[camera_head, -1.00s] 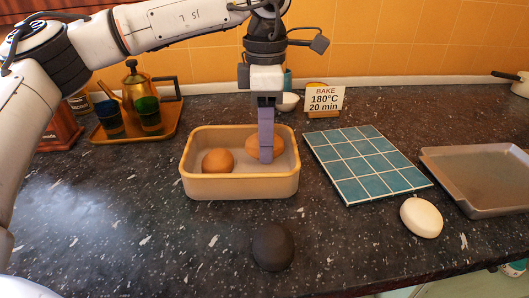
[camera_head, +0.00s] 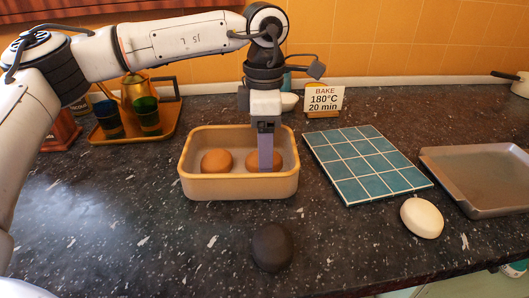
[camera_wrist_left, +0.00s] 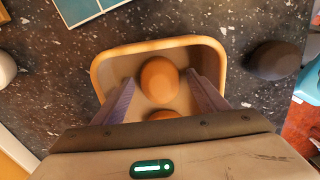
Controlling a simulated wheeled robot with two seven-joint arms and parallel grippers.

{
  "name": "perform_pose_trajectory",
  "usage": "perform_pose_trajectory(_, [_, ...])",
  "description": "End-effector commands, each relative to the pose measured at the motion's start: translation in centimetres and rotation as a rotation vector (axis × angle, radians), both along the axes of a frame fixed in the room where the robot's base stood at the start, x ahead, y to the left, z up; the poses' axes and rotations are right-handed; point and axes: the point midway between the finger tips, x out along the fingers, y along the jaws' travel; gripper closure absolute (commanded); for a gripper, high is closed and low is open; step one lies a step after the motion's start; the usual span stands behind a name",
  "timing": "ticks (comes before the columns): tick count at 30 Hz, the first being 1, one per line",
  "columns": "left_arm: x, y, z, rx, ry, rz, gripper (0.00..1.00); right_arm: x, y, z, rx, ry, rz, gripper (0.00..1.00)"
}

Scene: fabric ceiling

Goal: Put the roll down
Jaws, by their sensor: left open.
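A tan, rectangular baking dish (camera_head: 238,188) stands on the counter and holds two brown rolls. One roll (camera_head: 216,162) sits in its left part. The other roll (camera_head: 279,160) is in its right part, level with the first and partly hidden by my near finger. My left gripper (camera_head: 265,158) points down into the dish. In the wrist view, its two fingers (camera_wrist_left: 163,97) are apart, on either side of the right-hand roll (camera_wrist_left: 159,78), with gaps visible. The other roll (camera_wrist_left: 163,115) is mostly hidden behind the gripper body. My right gripper is not in view.
A dark round object (camera_head: 272,247) sits in front of the dish. A blue tiled board (camera_head: 368,163), a white oval object (camera_head: 422,218) and a metal tray (camera_head: 480,178) lie to the right. A sign (camera_head: 324,100) and a tea tray (camera_head: 135,130) stand behind.

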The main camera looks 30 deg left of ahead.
Motion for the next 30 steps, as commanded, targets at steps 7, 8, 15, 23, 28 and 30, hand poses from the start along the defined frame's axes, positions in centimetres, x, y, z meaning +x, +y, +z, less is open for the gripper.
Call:
perform_pose_trajectory(7, [0.1, 0.0, 1.7, -0.002, -0.003, 0.000, 0.33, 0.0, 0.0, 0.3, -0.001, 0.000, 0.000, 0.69])
perform_pose_trajectory(8, [0.1, 0.0, 2.3, -0.001, -0.004, 0.000, 0.33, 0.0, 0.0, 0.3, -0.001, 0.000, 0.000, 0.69])
perform_pose_trajectory(15, [0.1, -0.1, 7.5, -0.002, -0.003, -0.001, 0.33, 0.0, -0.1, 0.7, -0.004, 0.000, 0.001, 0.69])
perform_pose_trajectory(23, [0.1, 0.0, 11.5, 0.000, -0.001, -0.001, 0.33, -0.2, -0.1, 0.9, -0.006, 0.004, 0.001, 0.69])
perform_pose_trajectory(28, [0.1, 0.0, 12.3, 0.000, 0.000, -0.002, 0.33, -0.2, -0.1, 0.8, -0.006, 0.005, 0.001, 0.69])
perform_pose_trajectory(30, [0.1, 0.0, 12.3, 0.000, 0.000, -0.002, 0.33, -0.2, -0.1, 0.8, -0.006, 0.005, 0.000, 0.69])
